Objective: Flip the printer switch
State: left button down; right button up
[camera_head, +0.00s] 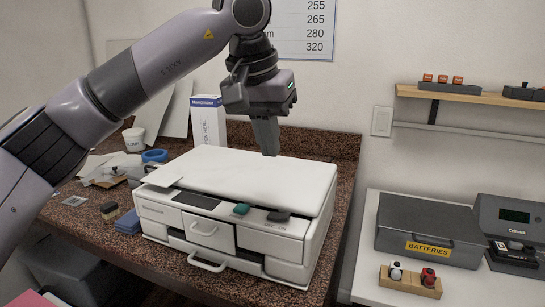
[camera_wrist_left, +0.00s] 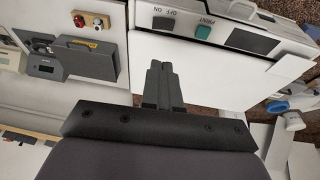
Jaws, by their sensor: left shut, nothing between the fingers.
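The white printer (camera_head: 235,180) sits on the dark speckled counter. On its front edge are a dark switch (camera_head: 279,216) above "OFF ON" lettering and a green button (camera_head: 241,209). The wrist view, turned around, shows the switch (camera_wrist_left: 163,22) by "OFF ON" and the green button (camera_wrist_left: 203,31) by "PRINT". My left gripper (camera_head: 269,152) is shut and empty, pointing down over the rear part of the printer lid, behind the switch. Its closed fingers (camera_wrist_left: 161,66) are apart from the switch. My right gripper is not in view.
A grey "BATTERIES" case (camera_head: 428,228) and a wooden block with small figures (camera_head: 410,281) are on the white table at right. A white box (camera_head: 208,119) stands behind the printer. A blue tape roll (camera_head: 154,156) lies left. Space above the lid's front is clear.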

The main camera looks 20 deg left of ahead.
pick_arm(q)
send_near(286, 214)
jog(key=x, duration=0.5)
jog(key=shift+w+a+f, duration=0.1)
jog(key=shift+w+a, duration=0.3)
jog(key=shift+d+f, duration=0.1)
jog(key=shift+f, duration=0.4)
jog(key=shift+d+f, duration=0.4)
jog(key=shift+f, duration=0.1)
jog(key=shift+a, duration=0.1)
jog(key=shift+a, duration=0.75)
jog(key=shift+r, duration=0.1)
